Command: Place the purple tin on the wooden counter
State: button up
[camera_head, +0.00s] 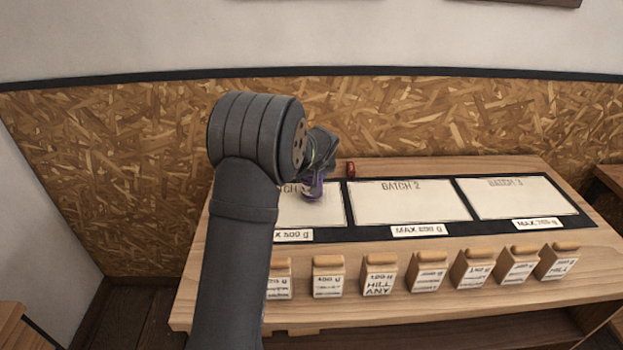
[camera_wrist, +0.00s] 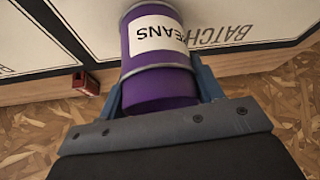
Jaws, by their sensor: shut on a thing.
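The purple tin (camera_wrist: 160,90) has a white label reading "BEANS", upside down in the wrist view. My gripper (camera_wrist: 160,78) is shut on it, with one blue finger on each side. In the head view only a little of the tin (camera_head: 313,190) shows below my gripper (camera_head: 318,165), over the Batch 1 panel (camera_head: 332,212). I cannot tell whether the tin touches the panel. The wooden counter (camera_head: 420,256) carries a black board (camera_head: 350,230) with three cream panels. My arm hides the counter's left part.
A small red object (camera_head: 351,169) lies on the counter behind the board; it also shows in the wrist view (camera_wrist: 85,82). Several labelled bags (camera_head: 380,280) with wooden tops stand along the front. Panels Batch 2 (camera_head: 410,203) and Batch 3 (camera_head: 515,198) look empty. A chipboard wall (camera_head: 430,120) stands behind.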

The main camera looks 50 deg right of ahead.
jog(key=shift+f, duration=0.45)
jog(key=shift+f, duration=0.15)
jog(key=o, duration=1)
jog(key=shift+r, duration=0.25)
jog(key=v, duration=1.2)
jog(key=shift+f, duration=0.15)
